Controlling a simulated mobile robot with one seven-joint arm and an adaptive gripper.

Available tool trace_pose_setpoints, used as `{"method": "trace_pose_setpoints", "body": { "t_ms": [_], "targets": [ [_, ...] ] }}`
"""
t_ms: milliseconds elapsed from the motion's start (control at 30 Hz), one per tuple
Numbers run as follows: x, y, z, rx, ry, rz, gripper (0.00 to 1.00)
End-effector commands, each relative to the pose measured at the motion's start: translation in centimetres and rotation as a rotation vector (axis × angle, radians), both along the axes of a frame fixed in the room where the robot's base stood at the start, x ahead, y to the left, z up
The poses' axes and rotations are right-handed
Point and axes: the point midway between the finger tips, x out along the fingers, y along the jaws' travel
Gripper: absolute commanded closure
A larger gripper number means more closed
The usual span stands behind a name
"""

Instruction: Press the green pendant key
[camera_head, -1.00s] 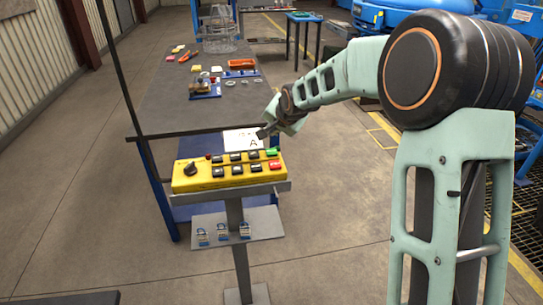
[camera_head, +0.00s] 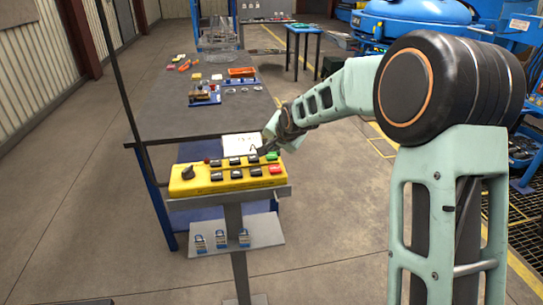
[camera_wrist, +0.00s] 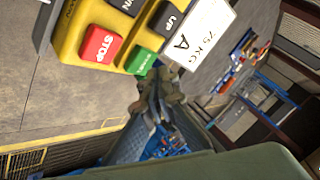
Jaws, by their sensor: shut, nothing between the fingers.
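The yellow pendant (camera_head: 200,187) lies tilted on a grey stand and carries several black keys, a rotary knob and a red key (camera_head: 275,167). The green key (camera_head: 272,156) is at its far right corner. In the wrist view the green key (camera_wrist: 141,61) shows beside the red STOP key (camera_wrist: 100,44). My gripper (camera_head: 265,149) is shut and empty, with its tips just above and beside the green key. In the wrist view my gripper (camera_wrist: 168,78) is close to the key's edge. I cannot tell whether they touch.
A white card (camera_head: 240,144) marked "A" stands behind the pendant. A shelf (camera_head: 262,231) with several padlocks (camera_head: 221,238) is below it. A grey workbench (camera_head: 165,110) with tools lies beyond. A thin dark post (camera_head: 118,80) rises at the left.

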Motion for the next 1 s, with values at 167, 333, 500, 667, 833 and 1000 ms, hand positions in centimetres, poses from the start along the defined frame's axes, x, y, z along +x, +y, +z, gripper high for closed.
{"method": "trace_pose_setpoints", "body": {
  "t_ms": [167,333,500,667,833,1000],
  "targets": [
    [0.0,0.0,0.0,0.0,0.0,0.0,1.0],
    [0.0,0.01,0.01,0.0,0.0,0.0,1.0],
    [0.0,0.0,0.0,0.0,0.0,0.0,1.0],
    [0.0,0.0,0.0,0.0,0.0,0.0,1.0],
    [0.0,0.0,-0.24,0.0,0.0,0.0,1.0],
    [0.0,0.03,-0.86,-0.001,0.0,0.001,1.0]
  ]
}}
